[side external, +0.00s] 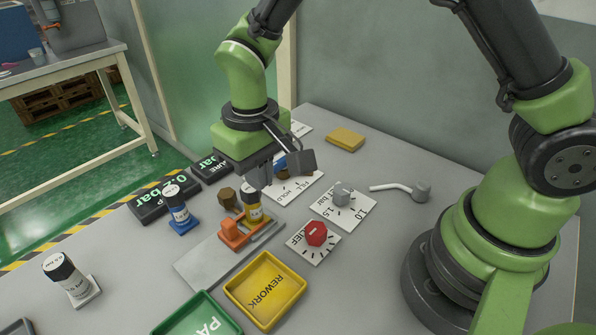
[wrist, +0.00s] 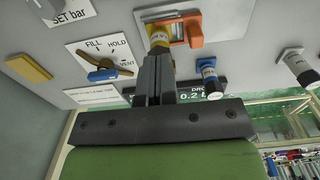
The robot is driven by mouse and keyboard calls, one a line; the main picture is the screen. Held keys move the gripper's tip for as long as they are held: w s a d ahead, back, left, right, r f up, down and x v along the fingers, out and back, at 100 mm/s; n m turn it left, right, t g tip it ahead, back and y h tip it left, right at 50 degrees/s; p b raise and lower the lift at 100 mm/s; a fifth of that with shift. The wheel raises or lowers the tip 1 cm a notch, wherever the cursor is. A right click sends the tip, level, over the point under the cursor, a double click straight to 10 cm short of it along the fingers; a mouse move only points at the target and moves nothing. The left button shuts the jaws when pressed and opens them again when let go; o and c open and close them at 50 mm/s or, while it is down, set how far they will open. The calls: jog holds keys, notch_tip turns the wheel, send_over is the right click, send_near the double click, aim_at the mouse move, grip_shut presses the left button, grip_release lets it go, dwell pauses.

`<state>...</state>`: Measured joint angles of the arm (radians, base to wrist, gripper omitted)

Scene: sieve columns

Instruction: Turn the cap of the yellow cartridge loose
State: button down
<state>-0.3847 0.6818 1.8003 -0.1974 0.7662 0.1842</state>
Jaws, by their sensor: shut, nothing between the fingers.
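The yellow cartridge (side external: 254,213) stands upright in an orange clamp (side external: 232,232) on a grey plate. In the wrist view, the yellow cartridge (wrist: 158,38) shows just beyond my fingertips, beside the orange clamp (wrist: 195,30). My gripper (side external: 258,180) points down right above the cartridge's top. In the wrist view my gripper (wrist: 157,62) has its fingers together with nothing between them. The fingers hide much of the cartridge's top, so I cannot tell how the cap sits or whether the fingers touch it.
A brown knob-like piece (side external: 228,198) is left of the cartridge. A blue-based cartridge (side external: 178,208) stands further left, a white-based one (side external: 70,278) at front left. A yellow REWORK tray (side external: 265,290) and a green tray (side external: 197,318) lie in front. A red knob (side external: 316,234) is at right.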

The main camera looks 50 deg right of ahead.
jog(key=shift+f, duration=2)
jog(key=shift+d, duration=0.7)
jog(key=shift+s, duration=0.35)
notch_tip(320, 180, up, 6)
jog(key=shift+a, duration=0.15)
jog(key=shift+r, duration=0.1)
